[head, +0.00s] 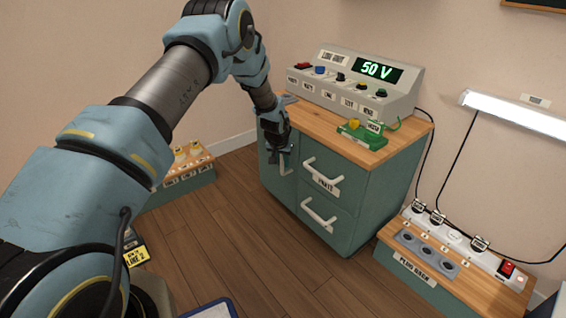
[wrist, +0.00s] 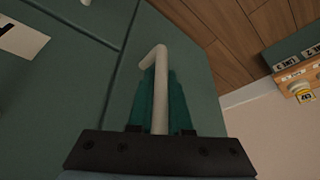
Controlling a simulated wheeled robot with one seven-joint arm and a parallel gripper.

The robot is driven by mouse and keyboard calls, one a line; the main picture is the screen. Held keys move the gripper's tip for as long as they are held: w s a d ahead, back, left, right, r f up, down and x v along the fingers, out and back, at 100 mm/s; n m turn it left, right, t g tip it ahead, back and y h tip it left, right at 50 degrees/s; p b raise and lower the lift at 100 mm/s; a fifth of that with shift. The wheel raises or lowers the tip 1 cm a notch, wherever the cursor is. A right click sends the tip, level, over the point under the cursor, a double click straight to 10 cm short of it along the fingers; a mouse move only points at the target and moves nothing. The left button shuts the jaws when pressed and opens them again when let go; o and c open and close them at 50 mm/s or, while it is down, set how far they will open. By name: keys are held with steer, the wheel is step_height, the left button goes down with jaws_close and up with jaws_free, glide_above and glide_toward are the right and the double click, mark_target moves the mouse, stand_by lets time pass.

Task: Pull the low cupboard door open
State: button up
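The low cupboard door (head: 279,190) is the green panel on the left of the cabinet front, beside two drawers. It looks flush with the front. In the wrist view the door (wrist: 203,85) fills the middle, with a dark seam on its left. Its pale bar handle (wrist: 160,85) runs between my gripper's two teal fingers. My gripper (head: 281,160) is at the door's upper part in the head view, and its fingers appear closed against both sides of the bar. My wrist hides part of the handle there.
Two drawers with pale handles (head: 323,170) are right of the door. A console (head: 345,85) reading 50 V and a green device (head: 365,132) stand on the cabinet top. A socket bench (head: 455,265) is at right, a low box (head: 180,190) at left. Wooden floor (head: 250,240) before the door is clear.

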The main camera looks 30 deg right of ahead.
jaws_close()
stand_by(0.8)
